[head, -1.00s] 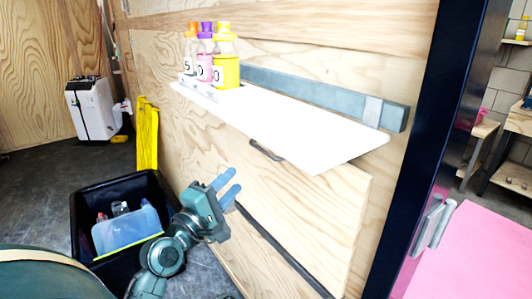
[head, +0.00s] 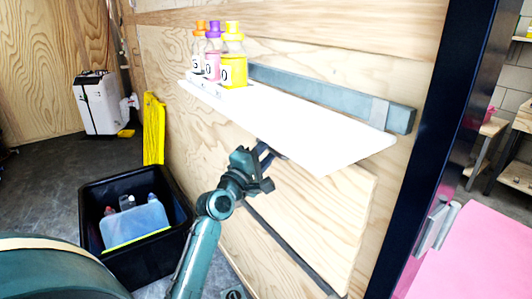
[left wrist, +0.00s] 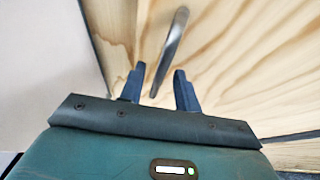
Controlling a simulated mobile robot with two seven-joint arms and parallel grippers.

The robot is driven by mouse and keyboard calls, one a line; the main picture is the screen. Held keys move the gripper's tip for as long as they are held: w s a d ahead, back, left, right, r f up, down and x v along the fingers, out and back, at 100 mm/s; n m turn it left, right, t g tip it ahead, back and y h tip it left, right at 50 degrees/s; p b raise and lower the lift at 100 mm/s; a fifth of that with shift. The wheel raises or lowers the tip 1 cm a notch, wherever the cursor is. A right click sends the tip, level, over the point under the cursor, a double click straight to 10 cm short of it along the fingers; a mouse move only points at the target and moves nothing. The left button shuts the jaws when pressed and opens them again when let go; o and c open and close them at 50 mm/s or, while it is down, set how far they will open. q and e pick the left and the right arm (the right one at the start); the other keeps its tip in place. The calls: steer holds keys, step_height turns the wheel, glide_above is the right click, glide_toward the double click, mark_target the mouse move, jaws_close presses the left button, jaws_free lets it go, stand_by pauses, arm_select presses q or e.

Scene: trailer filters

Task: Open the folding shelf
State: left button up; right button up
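The folding shelf's wooden panel (head: 318,205) hangs down against the plywood wall below a white shelf board (head: 300,128). A dark handle is on the panel's upper part; in the head view my left gripper (head: 266,152) mostly hides it. In the left wrist view the curved metal handle (left wrist: 172,42) runs up from between the fingers of my left gripper (left wrist: 158,85). The fingers are apart, with a gap on each side of the handle. I cannot tell whether they touch it. My right gripper is not in view.
Several bottles with orange, purple and yellow parts, such as the yellow one (head: 233,70), stand on the white board's far end. A black crate (head: 150,258) with items is on the floor at lower left. A dark post (head: 425,150) stands at the right, beside a pink surface (head: 480,255).

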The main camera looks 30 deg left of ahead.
arm_select(q)
steer(key=shift+c, duration=0.3)
jaws_close()
